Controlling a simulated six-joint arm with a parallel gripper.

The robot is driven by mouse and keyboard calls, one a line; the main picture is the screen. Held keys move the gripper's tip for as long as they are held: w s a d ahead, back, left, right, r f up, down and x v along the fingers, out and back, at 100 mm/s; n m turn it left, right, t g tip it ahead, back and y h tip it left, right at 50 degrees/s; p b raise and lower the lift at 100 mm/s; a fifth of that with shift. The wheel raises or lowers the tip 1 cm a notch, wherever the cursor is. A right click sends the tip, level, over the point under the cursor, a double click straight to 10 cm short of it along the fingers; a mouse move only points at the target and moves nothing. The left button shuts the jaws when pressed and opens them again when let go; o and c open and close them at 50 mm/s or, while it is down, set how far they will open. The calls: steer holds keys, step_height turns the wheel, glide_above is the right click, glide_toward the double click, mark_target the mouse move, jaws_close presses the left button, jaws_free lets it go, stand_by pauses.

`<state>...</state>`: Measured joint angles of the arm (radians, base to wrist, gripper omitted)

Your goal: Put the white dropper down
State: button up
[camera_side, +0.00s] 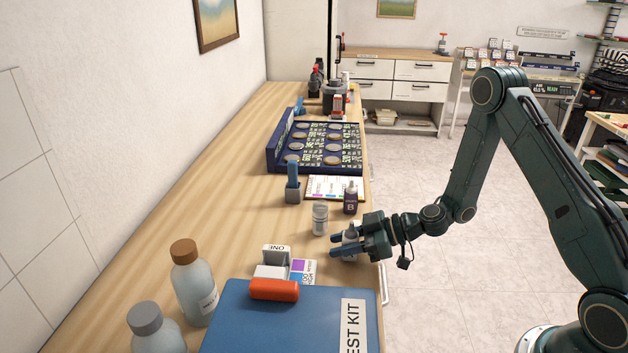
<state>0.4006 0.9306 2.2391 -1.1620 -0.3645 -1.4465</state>
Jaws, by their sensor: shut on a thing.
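The white dropper (351,231) is a small bottle near the right edge of the wooden bench. My gripper (338,245) reaches in from the right, low over the bench, and its two fingers are shut on the dropper. The fingers hide much of its body. The dropper looks upright. I cannot tell whether its base touches the bench.
A clear vial (320,219) stands just left of my gripper, and a dark bottle marked B (351,197) stands behind it. A blue test kit case (262,318) with an orange handle (274,290) lies in front. Bare bench (225,225) is to the left.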

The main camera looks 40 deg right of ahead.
steer(key=shift+f, duration=0.1)
steer(key=o, duration=1)
steer(key=shift+c, duration=0.2)
steer(key=shift+s+d+r, duration=0.15)
steer(key=shift+r, duration=0.05)
steer(key=v, duration=1.1)
steer(key=shift+s+d, duration=0.2)
steer(key=shift+a+r, duration=0.1)
steer(key=shift+r, duration=0.15)
